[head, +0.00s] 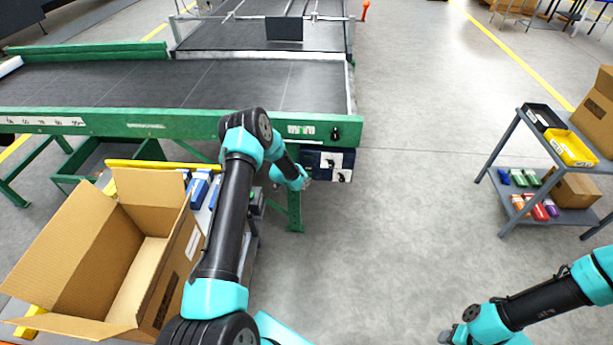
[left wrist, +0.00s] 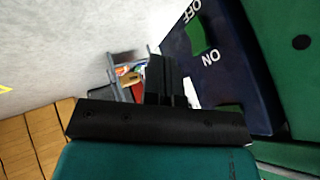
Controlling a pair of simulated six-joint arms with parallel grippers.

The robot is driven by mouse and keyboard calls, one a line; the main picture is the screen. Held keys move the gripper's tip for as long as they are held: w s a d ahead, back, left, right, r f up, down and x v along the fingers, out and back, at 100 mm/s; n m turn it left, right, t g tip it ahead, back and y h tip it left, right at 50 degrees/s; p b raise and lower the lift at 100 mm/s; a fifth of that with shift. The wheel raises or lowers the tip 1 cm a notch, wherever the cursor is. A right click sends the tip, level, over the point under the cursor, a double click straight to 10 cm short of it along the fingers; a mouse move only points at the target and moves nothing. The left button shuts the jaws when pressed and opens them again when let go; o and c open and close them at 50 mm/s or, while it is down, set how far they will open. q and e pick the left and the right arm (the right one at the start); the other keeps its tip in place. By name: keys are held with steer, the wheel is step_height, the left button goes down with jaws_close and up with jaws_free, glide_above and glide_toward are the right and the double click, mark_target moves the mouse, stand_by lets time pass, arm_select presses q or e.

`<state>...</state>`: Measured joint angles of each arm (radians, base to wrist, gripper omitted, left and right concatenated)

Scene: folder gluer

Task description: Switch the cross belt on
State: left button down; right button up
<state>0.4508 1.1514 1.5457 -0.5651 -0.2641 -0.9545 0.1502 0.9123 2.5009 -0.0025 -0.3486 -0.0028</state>
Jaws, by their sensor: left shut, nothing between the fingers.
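The cross belt (head: 200,84) is a wide dark belt in a green frame. A dark blue switch box (head: 346,160) with white plates and small black parts hangs under the frame's right end. In the left wrist view the box (left wrist: 238,75) carries the words OFF and ON, with a green patch (left wrist: 199,38) between them. My left gripper (left wrist: 168,78) is shut and empty, close beside the box's face; I cannot tell whether it touches. In the head view it is small and partly hidden by my wrist. My right gripper (head: 446,337) is low at right, far from the box, its fingers unclear.
A large open cardboard box (head: 105,262) stands at the lower left, near my left arm. A grey cart (head: 560,213) with trays and small boxes stands at right. A second belt (head: 262,37) lies behind the cross belt. The floor between box and cart is clear.

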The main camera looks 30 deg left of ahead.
mark_target(311, 177)
arm_select(q)
steer(key=shift+w+a+f, duration=0.25)
steer(key=shift+w, duration=0.6)
steer(key=shift+w+a+f, duration=0.2)
steer(key=shift+w+f, duration=0.05)
steer(key=shift+w, duration=0.6)
steer(key=shift+w+a+f, duration=0.25)
steer(key=shift+w, duration=0.6)
